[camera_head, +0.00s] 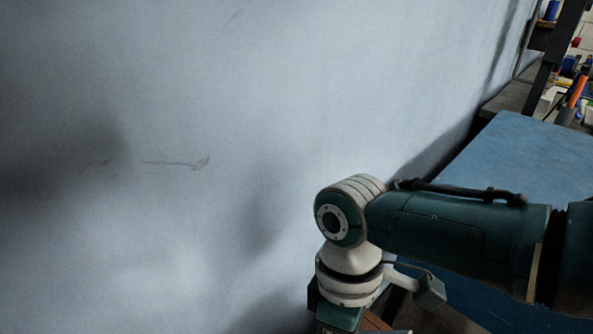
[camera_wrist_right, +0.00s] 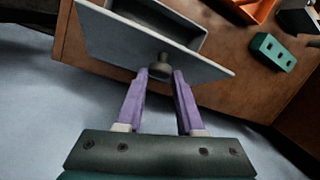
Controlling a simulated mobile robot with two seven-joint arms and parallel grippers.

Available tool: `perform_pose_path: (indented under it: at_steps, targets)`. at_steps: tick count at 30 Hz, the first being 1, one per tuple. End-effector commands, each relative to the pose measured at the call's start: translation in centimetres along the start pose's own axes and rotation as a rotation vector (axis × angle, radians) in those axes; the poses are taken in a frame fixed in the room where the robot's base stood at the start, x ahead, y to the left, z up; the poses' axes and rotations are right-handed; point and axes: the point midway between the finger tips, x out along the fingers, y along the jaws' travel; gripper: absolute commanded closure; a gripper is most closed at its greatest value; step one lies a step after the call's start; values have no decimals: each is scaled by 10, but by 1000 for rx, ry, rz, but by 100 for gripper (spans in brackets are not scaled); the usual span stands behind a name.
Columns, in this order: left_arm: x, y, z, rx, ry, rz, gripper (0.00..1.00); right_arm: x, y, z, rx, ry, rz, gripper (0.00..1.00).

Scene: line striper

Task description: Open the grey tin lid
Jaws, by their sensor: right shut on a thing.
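In the right wrist view, a flat grey panel (camera_wrist_right: 115,45) with a small round knob (camera_wrist_right: 163,58) faces my right gripper; it looks like the grey tin lid. Behind its upper edge is a grey box-like rim (camera_wrist_right: 198,40) around a dark hollow; I cannot tell whether the panel is apart from it. My right gripper (camera_wrist_right: 161,73) has purple fingers, shut on the knob from either side. The head view shows my right arm but neither its fingers nor the tin. My left gripper is in neither view.
A brown wooden surface (camera_wrist_right: 250,90) lies around the grey box, with a teal block (camera_wrist_right: 273,51) and an orange tray (camera_wrist_right: 250,8) on it. In the head view, a pale wall (camera_head: 250,100) fills the left, and a blue-topped table (camera_head: 540,150) stands right.

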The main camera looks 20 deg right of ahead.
Motion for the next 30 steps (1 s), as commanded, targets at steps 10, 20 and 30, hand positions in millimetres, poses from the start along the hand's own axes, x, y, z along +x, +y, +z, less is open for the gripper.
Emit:
perform_pose_path:
  at_steps: [10,20,30]
  targets:
    - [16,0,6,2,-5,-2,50,-6,13,-22,2,8,17,91]
    - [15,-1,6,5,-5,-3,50,-5,11,-21,1,5,11,54]
    - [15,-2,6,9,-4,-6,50,-5,10,-21,1,4,9,33]
